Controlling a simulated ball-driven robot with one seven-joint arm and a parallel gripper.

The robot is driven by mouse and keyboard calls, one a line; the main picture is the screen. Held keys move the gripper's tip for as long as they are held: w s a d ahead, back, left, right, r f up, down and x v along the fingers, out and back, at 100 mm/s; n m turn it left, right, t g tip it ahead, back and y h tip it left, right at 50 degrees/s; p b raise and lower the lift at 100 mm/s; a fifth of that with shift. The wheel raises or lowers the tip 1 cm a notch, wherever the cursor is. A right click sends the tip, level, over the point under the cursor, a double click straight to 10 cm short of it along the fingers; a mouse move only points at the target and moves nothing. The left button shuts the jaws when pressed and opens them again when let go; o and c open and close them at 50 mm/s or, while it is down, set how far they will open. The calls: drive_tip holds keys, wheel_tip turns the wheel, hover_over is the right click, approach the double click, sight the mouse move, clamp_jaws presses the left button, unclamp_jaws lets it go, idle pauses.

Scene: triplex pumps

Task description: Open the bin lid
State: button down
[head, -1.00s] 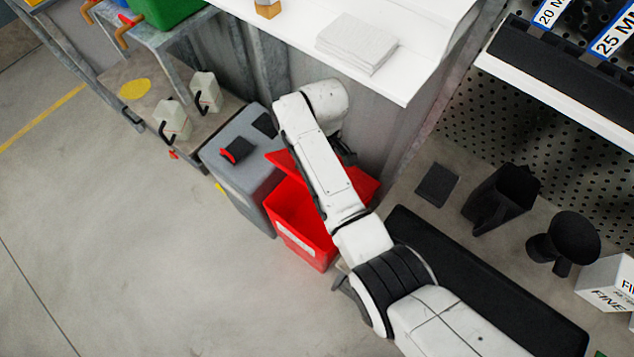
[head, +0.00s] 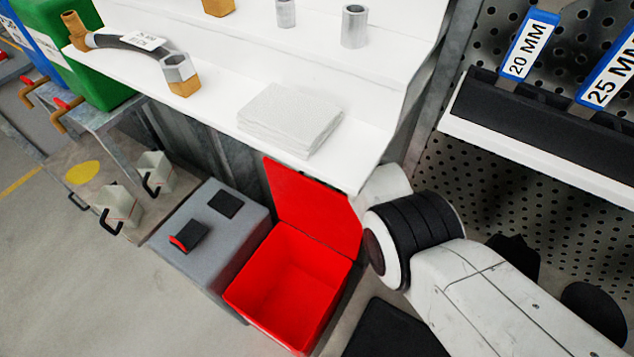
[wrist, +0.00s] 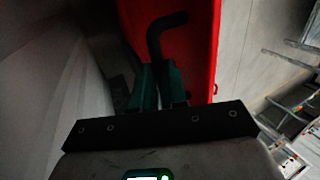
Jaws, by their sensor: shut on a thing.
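The red bin (head: 290,285) stands on the floor with its mouth open and its inside looking empty in the head view. Its red lid (head: 312,210) stands raised, nearly upright, at the bin's back edge below the white bench. In the wrist view a red panel (wrist: 195,50), which looks like the lid, fills the upper middle. My gripper (wrist: 158,80) has its teal fingers shut on a dark bent handle (wrist: 165,32) in front of that panel. The exact grip point is dark and hard to make out. My gripper is hidden in the head view.
A grey box (head: 212,235) with black fittings stands left of the bin. The white bench (head: 225,85) overhangs the lid and carries a stack of white sheets (head: 290,120). A perforated panel (head: 560,185) and shelf lie to the right. Open floor is at lower left.

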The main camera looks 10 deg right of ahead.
drive_tip(key=shift+w+d+f+g+b, duration=0.5)
drive_tip(key=shift+d+f+b, duration=0.25)
drive_tip(key=shift+d+b, duration=0.15)
drive_tip(key=c, duration=1.3)
unclamp_jaws()
drive_tip(key=shift+w+r, duration=0.1)
drive_tip(key=shift+o, duration=0.6)
drive_tip(key=shift+a+r, duration=0.15)
drive_tip(key=shift+w, duration=0.1)
drive_tip(key=shift+r, duration=0.1)
